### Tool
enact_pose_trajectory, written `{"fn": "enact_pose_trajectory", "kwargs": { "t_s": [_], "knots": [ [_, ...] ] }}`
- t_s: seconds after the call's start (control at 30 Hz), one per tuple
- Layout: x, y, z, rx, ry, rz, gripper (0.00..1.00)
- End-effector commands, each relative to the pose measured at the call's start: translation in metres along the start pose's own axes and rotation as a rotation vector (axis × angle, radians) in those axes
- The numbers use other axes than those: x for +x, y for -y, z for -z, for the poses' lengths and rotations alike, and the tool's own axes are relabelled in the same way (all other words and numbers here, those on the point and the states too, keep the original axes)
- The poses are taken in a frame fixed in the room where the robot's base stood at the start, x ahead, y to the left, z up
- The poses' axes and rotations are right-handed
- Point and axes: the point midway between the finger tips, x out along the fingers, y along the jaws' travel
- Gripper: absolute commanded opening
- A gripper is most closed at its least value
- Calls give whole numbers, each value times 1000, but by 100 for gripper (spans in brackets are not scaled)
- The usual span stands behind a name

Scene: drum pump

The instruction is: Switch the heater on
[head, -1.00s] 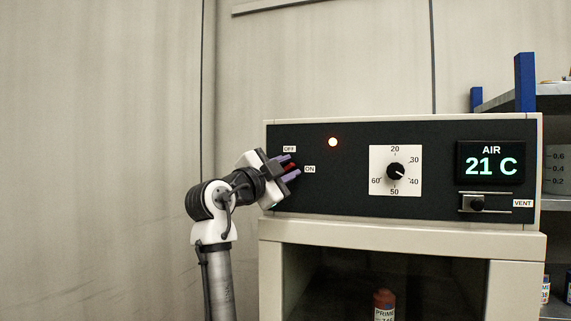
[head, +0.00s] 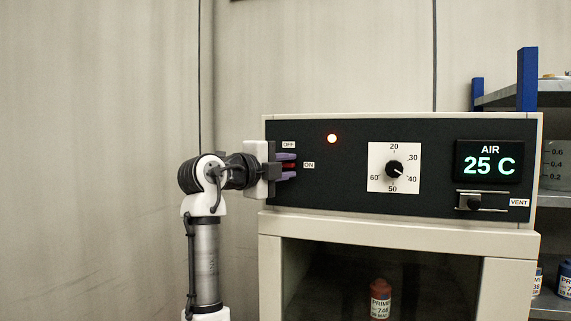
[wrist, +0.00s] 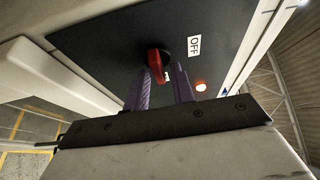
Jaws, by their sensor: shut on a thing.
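The heater's red rotary switch (head: 289,166) sits at the left of the black control panel (head: 345,185), between the OFF label (head: 288,145) above and the ON label (head: 309,165) to its right. My gripper (head: 292,166) is level and shut on the switch, one purple finger above it and one below. The wrist view shows the red handle (wrist: 156,66) at the fingertips, partly hidden by them. The indicator lamp (head: 332,139) glows orange. The AIR display (head: 489,161) reads 25 C.
The temperature dial (head: 394,169) points near 40. The vent slider (head: 474,203) is at the left of its slot. A red PRIME bottle (head: 380,299) stands inside the cabinet below. Shelves (head: 500,95) stand at the right; a bare wall is at the left.

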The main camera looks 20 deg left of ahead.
Motion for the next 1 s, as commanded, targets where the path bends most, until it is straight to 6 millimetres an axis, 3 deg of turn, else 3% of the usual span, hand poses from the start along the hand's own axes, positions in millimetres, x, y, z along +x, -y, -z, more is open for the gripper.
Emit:
{"fn": "enact_pose_trajectory", "kwargs": {
  "t_s": [0.43, 0.47, 0.5, 0.83, 1.0],
  "knots": [
    [0, 1, -2, 7, 7, 1, 2],
    [0, 1, -2, 7, 7, 1, 28],
    [-1, 1, -2, 7, 7, 1, 32],
    [-4, 0, -1, 8, 4, 0, 32],
    [-27, -2, -2, 10, 7, 1, 32]
  ]
}}
